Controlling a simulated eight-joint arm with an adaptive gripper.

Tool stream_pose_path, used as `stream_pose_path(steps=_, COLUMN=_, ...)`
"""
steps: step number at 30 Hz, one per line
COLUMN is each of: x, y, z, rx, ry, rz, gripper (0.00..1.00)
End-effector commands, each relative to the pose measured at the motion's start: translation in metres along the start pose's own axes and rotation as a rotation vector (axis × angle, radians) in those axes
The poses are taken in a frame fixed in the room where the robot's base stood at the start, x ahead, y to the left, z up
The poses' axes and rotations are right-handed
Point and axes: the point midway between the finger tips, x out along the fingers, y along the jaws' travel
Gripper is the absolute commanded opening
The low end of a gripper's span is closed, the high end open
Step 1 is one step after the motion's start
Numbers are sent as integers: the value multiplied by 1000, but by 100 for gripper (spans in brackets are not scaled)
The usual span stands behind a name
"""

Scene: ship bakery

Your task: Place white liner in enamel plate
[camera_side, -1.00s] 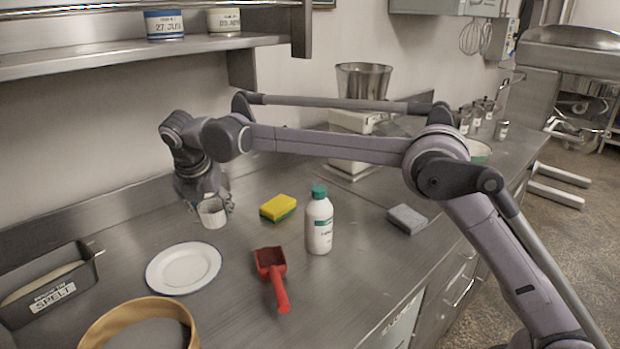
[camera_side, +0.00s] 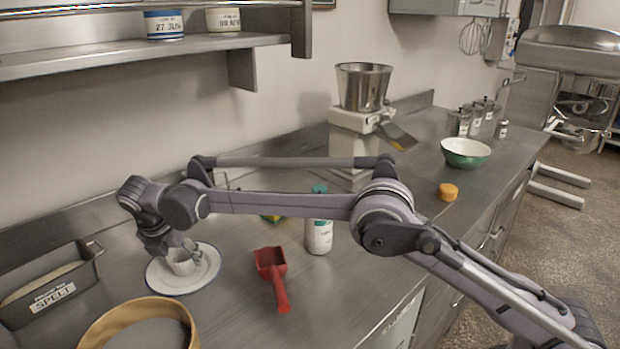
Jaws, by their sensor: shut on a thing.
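The enamel plate (camera_side: 172,285) is white with a dark rim and lies flat on the steel counter. The white liner (camera_side: 183,262) is a small pale cup with its opening up. My gripper (camera_side: 184,252) is shut on the liner and holds it over the far part of the plate. From this view I cannot tell whether the liner's base touches the plate. The fingers cover part of the liner's rim, and the hand hides the far edge of the plate.
A red scoop (camera_side: 272,277) and a white bottle (camera_side: 319,236) lie to the right, the bottle upright. A wooden sieve (camera_side: 98,328) is just in front of the plate. A dark SPELT tin (camera_side: 60,297) stands at left. The yellow sponge (camera_side: 271,217) is mostly hidden behind my arm.

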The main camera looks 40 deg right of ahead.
Motion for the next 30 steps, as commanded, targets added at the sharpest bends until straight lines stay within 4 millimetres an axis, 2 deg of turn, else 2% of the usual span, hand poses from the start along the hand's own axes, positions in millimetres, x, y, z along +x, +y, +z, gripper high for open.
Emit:
stream_pose_path(steps=12, x=5, y=0, z=-2, rx=0, ry=0, rz=0, gripper=46)
stream_pose_path(steps=13, x=4, y=0, z=-2, rx=0, ry=0, rz=0, gripper=63)
stream_pose_path(steps=15, x=4, y=0, z=-2, rx=0, ry=0, rz=0, gripper=77)
stream_pose_path(steps=25, x=3, y=0, z=-1, rx=0, ry=0, rz=0, gripper=77)
stream_pose_path(steps=30, x=-12, y=0, z=0, rx=-2, ry=0, rz=0, gripper=77)
